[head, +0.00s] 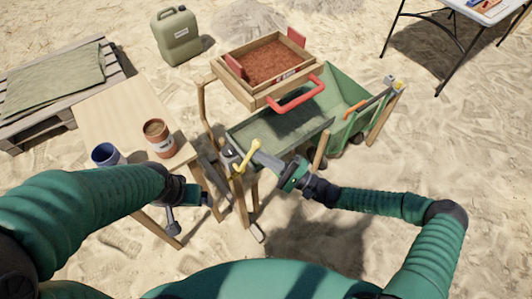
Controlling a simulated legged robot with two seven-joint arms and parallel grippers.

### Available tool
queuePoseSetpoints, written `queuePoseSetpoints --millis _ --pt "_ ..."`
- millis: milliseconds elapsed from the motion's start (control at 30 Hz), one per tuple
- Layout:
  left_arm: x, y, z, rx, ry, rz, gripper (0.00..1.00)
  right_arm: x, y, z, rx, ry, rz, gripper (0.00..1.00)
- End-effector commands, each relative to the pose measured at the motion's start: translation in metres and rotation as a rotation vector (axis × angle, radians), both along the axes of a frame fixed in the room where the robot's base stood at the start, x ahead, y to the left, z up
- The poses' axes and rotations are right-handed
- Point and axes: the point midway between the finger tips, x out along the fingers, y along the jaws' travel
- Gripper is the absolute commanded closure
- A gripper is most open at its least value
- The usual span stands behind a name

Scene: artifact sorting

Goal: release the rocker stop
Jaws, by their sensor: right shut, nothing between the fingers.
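A yellow lever (250,153), which looks like the rocker stop, sits at the near left corner of the wooden sieve stand, slanting up to the right. My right gripper (263,159) is shut and empty, its fingertips close beside the lever; I cannot tell if they touch it. A wooden sieve box (263,98) of reddish soil with a red handle (296,96) rests on the stand. My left gripper (190,196) hangs low by the side table's near right edge; its fingers do not show clearly.
A green wheelbarrow (345,92) stands under the sieve. A jerrycan (177,36), a pallet with cloth (50,78) and a white table (490,10) stand farther off. Open sand lies to the right.

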Motion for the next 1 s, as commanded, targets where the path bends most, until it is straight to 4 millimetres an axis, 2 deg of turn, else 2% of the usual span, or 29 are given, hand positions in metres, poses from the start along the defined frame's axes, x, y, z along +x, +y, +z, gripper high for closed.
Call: queuePoseSetpoints --millis 33,100,500,733,1000 --pt "0.0 0.0 0.021 0.0 0.0 0.0 0.12 -0.001 0.002 0.015 -0.033 -0.024 0.0 1.0" --pt "0.0 0.0 0.035 0.0 0.0 0.0 0.12 -0.003 0.005 0.02 -0.087 -0.063 0.0 1.0" --pt "0.0 0.0 0.102 0.0 0.0 0.0 0.12 -0.015 0.022 0.035 -0.359 -0.262 0.0 1.0" --pt "0.0 0.0 0.124 0.0 0.0 0.0 0.12 -0.021 0.029 0.036 -0.458 -0.334 -0.001 1.0" --pt "0.0 0.0 0.132 0.0 0.0 0.0 0.12 -0.024 0.033 0.033 -0.509 -0.37 0.0 1.0"
